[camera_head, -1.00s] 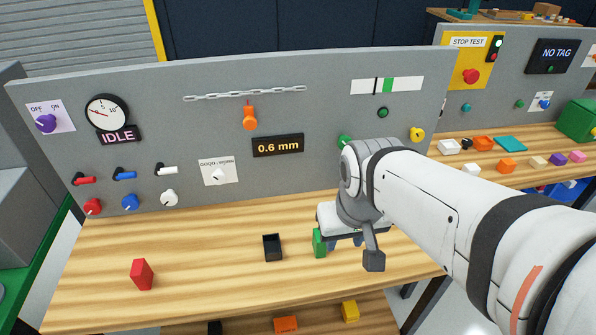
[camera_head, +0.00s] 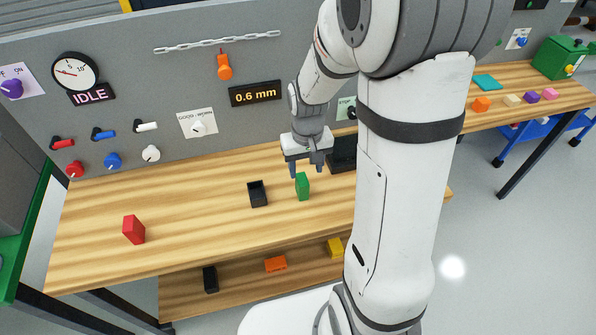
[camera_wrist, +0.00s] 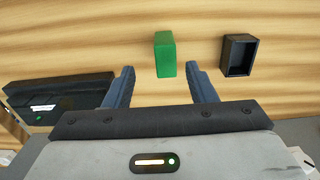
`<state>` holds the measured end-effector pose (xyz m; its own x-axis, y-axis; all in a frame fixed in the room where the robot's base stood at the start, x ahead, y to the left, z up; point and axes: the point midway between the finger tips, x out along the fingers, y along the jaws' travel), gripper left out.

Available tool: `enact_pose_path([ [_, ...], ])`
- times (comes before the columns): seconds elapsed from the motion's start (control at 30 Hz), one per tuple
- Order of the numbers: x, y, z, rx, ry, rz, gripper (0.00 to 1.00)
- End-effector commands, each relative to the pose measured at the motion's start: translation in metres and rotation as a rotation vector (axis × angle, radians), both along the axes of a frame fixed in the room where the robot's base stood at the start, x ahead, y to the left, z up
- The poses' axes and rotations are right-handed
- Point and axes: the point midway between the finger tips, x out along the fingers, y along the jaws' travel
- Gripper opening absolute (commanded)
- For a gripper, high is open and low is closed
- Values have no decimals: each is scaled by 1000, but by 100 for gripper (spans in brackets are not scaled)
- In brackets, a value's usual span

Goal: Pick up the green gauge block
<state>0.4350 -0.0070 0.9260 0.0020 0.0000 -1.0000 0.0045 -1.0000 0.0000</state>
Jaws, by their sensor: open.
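The green gauge block (camera_head: 302,186) stands upright on the wooden bench top, right of a small black open box (camera_head: 257,194). My gripper (camera_head: 305,168) is just above and behind the block, toward the panel, with its fingers pointing down. In the wrist view the green block (camera_wrist: 165,54) lies ahead of the gap between the two blue fingers of my gripper (camera_wrist: 162,78), roughly centred. The fingers are apart and empty. The small black box (camera_wrist: 238,56) is to the right there.
A black device (camera_head: 343,153) stands close to my gripper, by the panel; it shows at left in the wrist view (camera_wrist: 60,88). A red block (camera_head: 134,229) stands at the bench's left. The lower shelf holds black, orange (camera_head: 276,264) and yellow (camera_head: 335,247) blocks.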

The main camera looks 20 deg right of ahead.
Motion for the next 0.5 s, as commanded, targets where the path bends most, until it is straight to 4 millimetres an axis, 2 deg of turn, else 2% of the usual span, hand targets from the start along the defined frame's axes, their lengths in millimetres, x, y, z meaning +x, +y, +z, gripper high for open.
enact_pose_path([
  [0.5,6,7,-58,0,7,0,51],
])
